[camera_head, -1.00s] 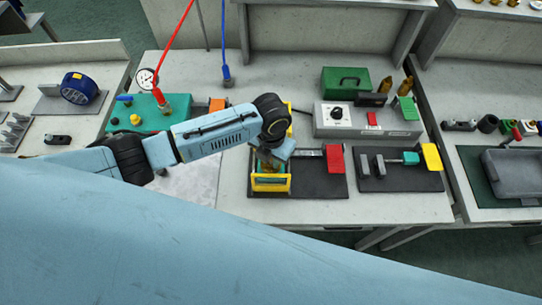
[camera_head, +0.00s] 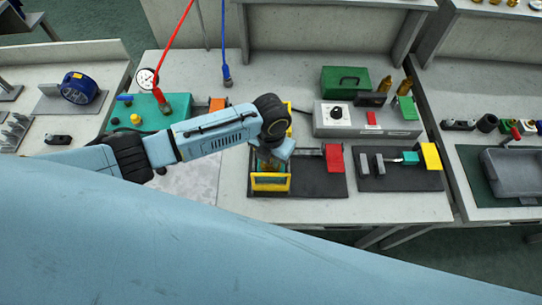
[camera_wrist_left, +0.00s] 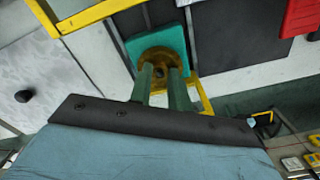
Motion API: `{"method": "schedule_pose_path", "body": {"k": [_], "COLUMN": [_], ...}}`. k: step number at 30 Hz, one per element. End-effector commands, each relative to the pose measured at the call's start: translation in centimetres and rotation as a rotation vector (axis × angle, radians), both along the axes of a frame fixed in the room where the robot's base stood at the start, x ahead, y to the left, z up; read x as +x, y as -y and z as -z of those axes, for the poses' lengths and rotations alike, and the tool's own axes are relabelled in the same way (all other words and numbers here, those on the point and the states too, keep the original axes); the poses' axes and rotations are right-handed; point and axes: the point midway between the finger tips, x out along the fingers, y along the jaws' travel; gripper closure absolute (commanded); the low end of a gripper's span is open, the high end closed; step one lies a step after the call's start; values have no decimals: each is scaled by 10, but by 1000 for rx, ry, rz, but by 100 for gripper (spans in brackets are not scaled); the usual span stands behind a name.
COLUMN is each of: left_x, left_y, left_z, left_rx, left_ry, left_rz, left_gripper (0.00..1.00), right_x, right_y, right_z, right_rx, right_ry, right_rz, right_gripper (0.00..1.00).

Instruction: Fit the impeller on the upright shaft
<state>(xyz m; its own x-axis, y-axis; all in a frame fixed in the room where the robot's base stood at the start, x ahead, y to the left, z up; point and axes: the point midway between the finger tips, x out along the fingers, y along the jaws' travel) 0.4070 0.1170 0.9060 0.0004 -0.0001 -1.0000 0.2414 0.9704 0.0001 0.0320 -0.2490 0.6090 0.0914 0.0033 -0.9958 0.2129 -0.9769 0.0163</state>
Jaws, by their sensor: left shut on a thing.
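My left gripper (camera_head: 269,165) reaches down inside a yellow frame (camera_head: 270,182) on a dark mat. In the left wrist view its two green fingers (camera_wrist_left: 164,84) are shut on a round brass impeller (camera_wrist_left: 160,57). The impeller lies over a teal block (camera_wrist_left: 139,45), and a dark spot shows at its middle. The upright shaft is not clearly seen; the impeller and fingers cover that spot, so I cannot tell whether the impeller is around it. In the head view the wrist mostly hides the impeller. My right gripper is not in view.
A red block (camera_head: 334,157) stands to the right on the same mat. A second mat holds grey posts and a yellow plate (camera_head: 431,156). A grey control box (camera_head: 368,119) stands behind. Red and blue hoses hang at the back.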

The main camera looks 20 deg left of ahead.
Motion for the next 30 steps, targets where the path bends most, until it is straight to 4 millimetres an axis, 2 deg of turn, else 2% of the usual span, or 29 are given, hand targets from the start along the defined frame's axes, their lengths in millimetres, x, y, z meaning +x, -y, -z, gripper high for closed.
{"method": "schedule_pose_path", "body": {"k": [22, 23, 28, 30], "left_x": [0, 0, 0, 0], "left_y": [0, 0, 0, 0], "left_z": [6, 6, 5, 5], "left_rx": [0, 0, 0, 0], "left_ry": [0, 0, 0, 0], "left_rz": [0, 0, 0, 0], "left_gripper": [100, 80, 58, 56], "right_x": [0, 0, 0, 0], "right_y": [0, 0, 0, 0], "right_z": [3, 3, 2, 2], "right_rx": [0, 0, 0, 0], "right_ry": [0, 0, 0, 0], "right_rz": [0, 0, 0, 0], "right_gripper": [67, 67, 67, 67]}}
